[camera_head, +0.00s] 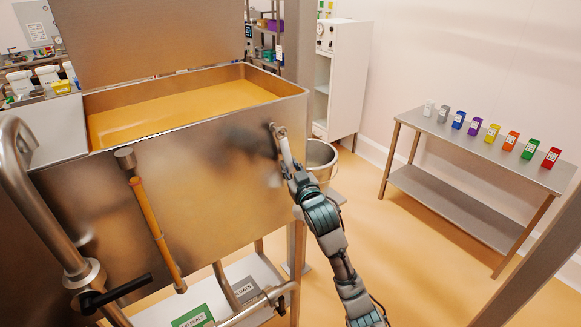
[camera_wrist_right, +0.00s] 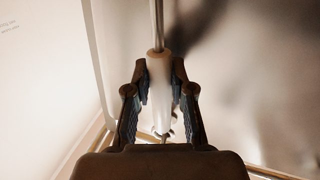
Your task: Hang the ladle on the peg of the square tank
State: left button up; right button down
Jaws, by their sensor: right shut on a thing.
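The square tank (camera_head: 190,190) is a steel vessel with an open top, at the left and middle of the head view, showing an orange surface inside. My right gripper (camera_head: 292,172) is at the tank's right front corner. It is shut on the pale handle of the ladle (camera_head: 280,143). In the right wrist view the pale handle (camera_wrist_right: 160,105) lies between the fingers (camera_wrist_right: 160,92), with a thin metal rod running up from it. The ladle's bowl cannot be made out. I cannot tell the peg apart from the ladle near the tank wall. My left gripper is not in view.
A steel bucket (camera_head: 321,157) stands just behind my right gripper. A side table (camera_head: 470,147) with several coloured boxes is at the right. An upright tube (camera_head: 152,220) and a bent pipe (camera_head: 30,185) are at the tank's front left. Open floor lies right of my arm.

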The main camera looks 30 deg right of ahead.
jog(key=c, duration=0.9)
grip_release()
